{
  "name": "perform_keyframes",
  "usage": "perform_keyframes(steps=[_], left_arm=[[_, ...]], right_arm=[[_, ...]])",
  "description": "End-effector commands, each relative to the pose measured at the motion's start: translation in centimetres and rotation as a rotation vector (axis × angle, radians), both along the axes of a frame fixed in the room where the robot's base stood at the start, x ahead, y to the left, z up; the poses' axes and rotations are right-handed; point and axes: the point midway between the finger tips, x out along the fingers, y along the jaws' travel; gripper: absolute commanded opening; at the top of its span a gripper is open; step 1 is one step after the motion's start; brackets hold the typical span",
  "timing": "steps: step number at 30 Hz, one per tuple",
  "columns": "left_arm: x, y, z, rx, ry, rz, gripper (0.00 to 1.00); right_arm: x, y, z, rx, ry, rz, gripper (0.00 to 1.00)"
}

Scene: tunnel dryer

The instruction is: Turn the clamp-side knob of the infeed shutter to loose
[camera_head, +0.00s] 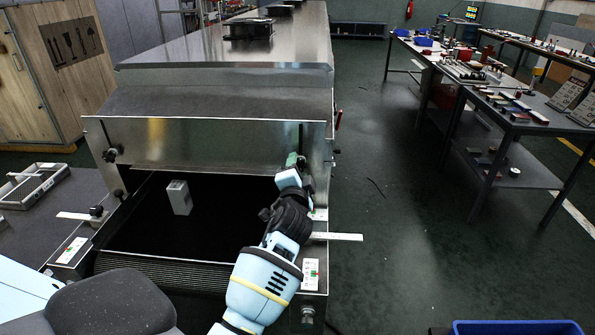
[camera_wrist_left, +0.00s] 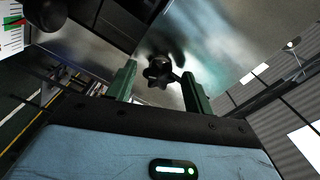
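The infeed shutter (camera_head: 210,145) is a metal plate across the mouth of the tunnel dryer. My left gripper (camera_head: 295,162) is at its right end. In the left wrist view its two green fingers (camera_wrist_left: 160,88) are apart. A black lobed knob (camera_wrist_left: 159,71) shows between the fingertips, with a gap on both sides. I cannot tell how deep it sits between them. In the head view the gripper hides this knob. Another black knob (camera_head: 111,155) is at the shutter's left end. Which knob is on the clamp side is not clear.
A grey block (camera_head: 179,198) stands on the dark infeed belt (camera_head: 145,225). Black knobs and scale labels line both side rails; one label (camera_head: 310,275) is beside my arm. Tables with tools (camera_head: 545,125) stand at right. The floor between is clear. A blue bin (camera_head: 515,328) is at bottom right.

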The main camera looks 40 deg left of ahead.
Motion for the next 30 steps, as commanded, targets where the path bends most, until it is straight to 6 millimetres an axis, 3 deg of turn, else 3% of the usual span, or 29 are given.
perform_keyframes(steps=[13, 24, 30], left_arm=[[-0.6, -0.4, 0.0, 0.0, 0.0, 0.0, 0.58], [-5.1, -3.1, -0.1, -0.002, 0.001, 0.001, 0.58], [-6.5, -4.0, 0.0, 0.001, 0.001, 0.0, 0.58]], right_arm=[[0.0, 0.0, 0.0, 0.0, -0.001, 0.0, 0.36], [0.0, 0.0, 0.0, 0.0, 0.0, 0.0, 0.36], [-0.1, 0.0, -0.1, 0.0, 0.001, 0.0, 0.36]])
